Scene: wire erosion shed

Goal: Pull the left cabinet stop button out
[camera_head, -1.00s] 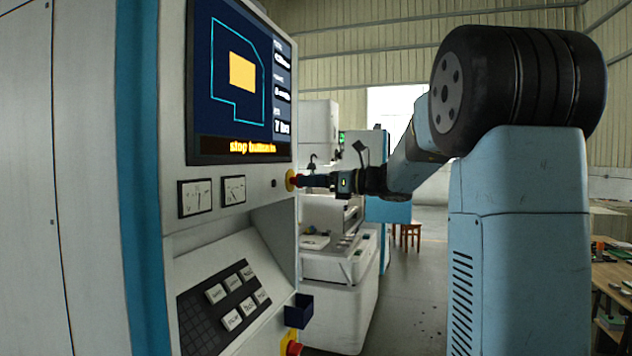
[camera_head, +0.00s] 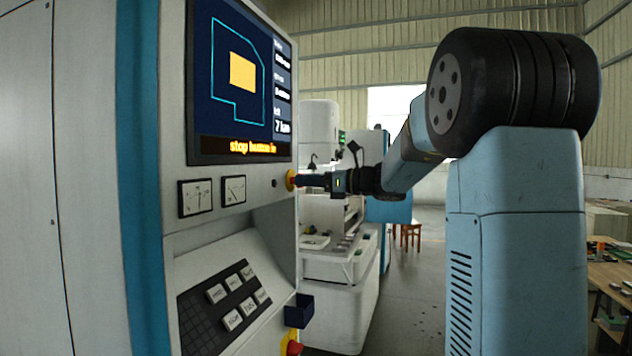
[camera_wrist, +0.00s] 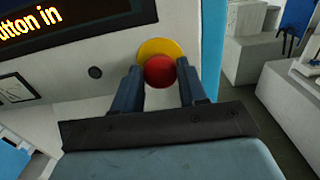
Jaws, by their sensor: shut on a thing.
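The cabinet stop button (camera_wrist: 159,71) is a red mushroom head on a yellow round plate (camera_wrist: 160,47), set in the grey cabinet front. In the head view the yellow plate (camera_head: 291,180) shows at the cabinet's right edge, under the screen. My gripper (camera_wrist: 160,76) has one finger on each side of the red head and is shut on it. The cabinet screen (camera_head: 240,85) reads "stop button in".
Two dial gauges (camera_head: 212,193) and a sloped key panel (camera_head: 225,300) are on the cabinet front. A dark blue box (camera_head: 299,311) and another red button (camera_head: 294,348) on yellow are lower down. Another machine (camera_head: 340,265) stands behind. Open floor (camera_head: 415,300) lies to the right.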

